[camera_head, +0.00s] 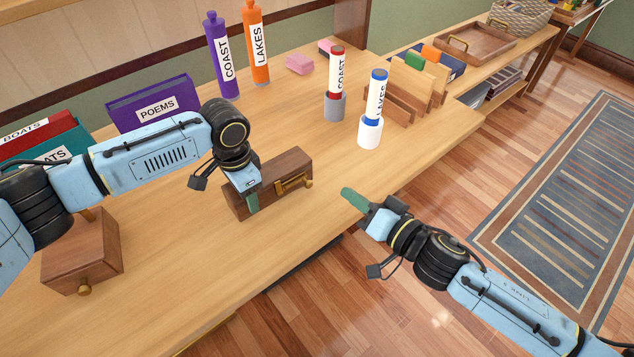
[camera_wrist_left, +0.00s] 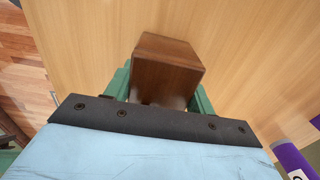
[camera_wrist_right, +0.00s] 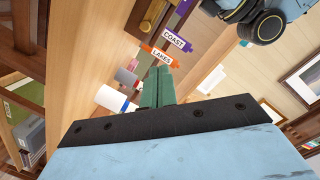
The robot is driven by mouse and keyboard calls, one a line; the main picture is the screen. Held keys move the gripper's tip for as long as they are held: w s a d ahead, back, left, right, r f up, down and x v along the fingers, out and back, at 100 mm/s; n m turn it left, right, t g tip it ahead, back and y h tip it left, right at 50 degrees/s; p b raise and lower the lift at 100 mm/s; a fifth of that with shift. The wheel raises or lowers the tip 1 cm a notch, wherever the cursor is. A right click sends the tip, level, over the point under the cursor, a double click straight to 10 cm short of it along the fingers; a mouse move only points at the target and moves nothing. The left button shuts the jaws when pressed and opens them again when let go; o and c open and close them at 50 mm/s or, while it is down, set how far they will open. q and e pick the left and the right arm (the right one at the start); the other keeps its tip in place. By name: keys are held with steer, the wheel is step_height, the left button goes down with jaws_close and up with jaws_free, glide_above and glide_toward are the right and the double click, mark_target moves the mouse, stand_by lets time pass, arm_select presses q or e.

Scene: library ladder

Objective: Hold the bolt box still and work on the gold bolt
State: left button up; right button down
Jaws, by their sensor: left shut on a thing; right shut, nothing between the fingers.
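The bolt box (camera_head: 285,168), a dark brown wooden block, lies on the table near its front edge. The gold bolt (camera_head: 294,184) runs along its front face, with a knob at the right end. My left gripper (camera_head: 249,200) is shut on the left part of the box from above. In the left wrist view the box (camera_wrist_left: 168,65) sits between the green fingers. My right gripper (camera_head: 350,197) is shut and empty, to the right of the box and apart from the bolt. In the right wrist view, its green fingertips (camera_wrist_right: 158,82) are together.
A second brown box (camera_head: 82,250) with a gold knob stands at the left. Purple (camera_head: 222,60) and orange (camera_head: 257,45) tubes stand behind. Red-capped (camera_head: 336,75) and blue-capped (camera_head: 376,95) tubes stand in holders at the right. The table around the bolt box is clear.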

steer(key=shift+s+d+r+m+t+h, duration=0.25)
steer(key=shift+s+d+m+t+h, duration=0.05)
steer(key=shift+d+m+h, duration=0.3)
steer(key=shift+s+d+r+m+t+h, duration=0.3)
steer(key=shift+m+h, duration=0.2)
steer(key=shift+h, duration=0.2)
steer(key=shift+w, duration=0.1)
steer(key=x, duration=0.9)
steer(key=shift+w+a+f, duration=0.1)
steer(key=shift+w+a, duration=0.05)
steer(key=shift+w, duration=0.1)
steer(key=shift+s+a+f, duration=0.15)
steer(key=shift+a+f, duration=0.4)
steer(key=shift+a, duration=0.05)
steer(key=shift+s+a+f, duration=0.15)
steer(key=shift+a+f, duration=0.4)
steer(key=shift+s+a+f, duration=0.15)
steer(key=shift+a+f, duration=0.15)
steer(key=shift+f, duration=0.05)
steer(key=shift+s+a, duration=0.8)
steer(key=shift+a, duration=0.15)
steer(key=shift+d, duration=0.1)
